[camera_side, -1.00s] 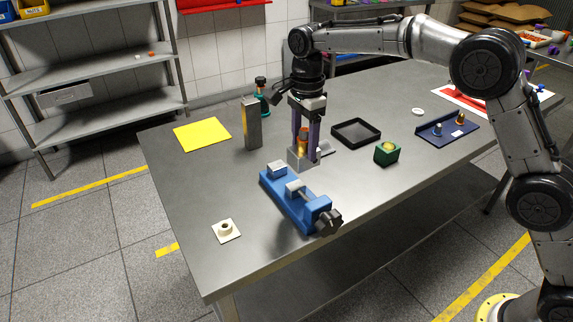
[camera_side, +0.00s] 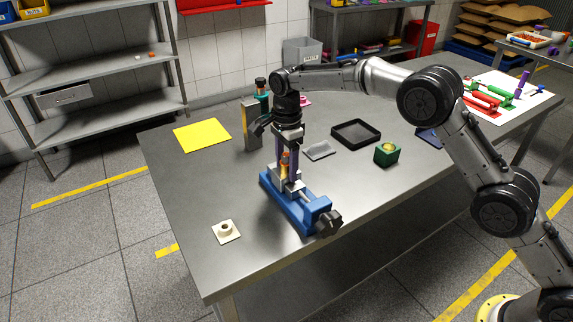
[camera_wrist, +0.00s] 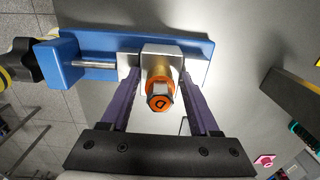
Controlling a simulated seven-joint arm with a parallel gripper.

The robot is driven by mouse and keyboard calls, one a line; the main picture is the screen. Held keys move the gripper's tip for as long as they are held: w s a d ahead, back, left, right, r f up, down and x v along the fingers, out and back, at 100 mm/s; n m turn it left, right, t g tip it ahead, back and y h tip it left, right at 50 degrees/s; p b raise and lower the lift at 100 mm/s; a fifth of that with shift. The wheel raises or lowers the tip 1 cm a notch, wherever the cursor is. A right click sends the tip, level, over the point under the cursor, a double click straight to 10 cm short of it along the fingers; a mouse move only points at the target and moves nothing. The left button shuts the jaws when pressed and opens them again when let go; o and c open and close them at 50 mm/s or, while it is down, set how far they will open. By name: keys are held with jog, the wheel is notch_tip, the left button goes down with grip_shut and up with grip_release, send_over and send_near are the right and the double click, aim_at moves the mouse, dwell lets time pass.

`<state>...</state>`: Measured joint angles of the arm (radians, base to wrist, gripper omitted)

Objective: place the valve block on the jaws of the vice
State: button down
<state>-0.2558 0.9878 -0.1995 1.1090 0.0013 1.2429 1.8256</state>
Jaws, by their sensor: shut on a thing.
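The valve block (camera_side: 280,182) is a grey block topped by an orange and brass valve. It also shows in the wrist view (camera_wrist: 160,92), orange cap facing the camera. My gripper (camera_side: 285,178) points down, with its purple fingers on either side of the block and shut on it; the wrist view shows the gripper too (camera_wrist: 158,82). The blue vice (camera_side: 303,213) lies on the table under the gripper, and its blue body spans the top of the wrist view (camera_wrist: 85,68). The block is over the vice's jaws; I cannot tell whether it touches them.
A tall grey block (camera_side: 250,128) and a teal bottle stand behind left of my gripper. A small grey plate (camera_side: 319,150), a black tray (camera_side: 356,133) and a green block (camera_side: 387,154) lie to the right. A white ringed plate (camera_side: 226,231) is front left.

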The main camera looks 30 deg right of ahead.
jog(key=shift+c, duration=0.6)
grip_release()
jog(key=shift+f, duration=0.15)
notch_tip(320, 180, up, 12)
jog(key=shift+r, duration=0.15)
jog(key=shift+d+r, duration=0.1)
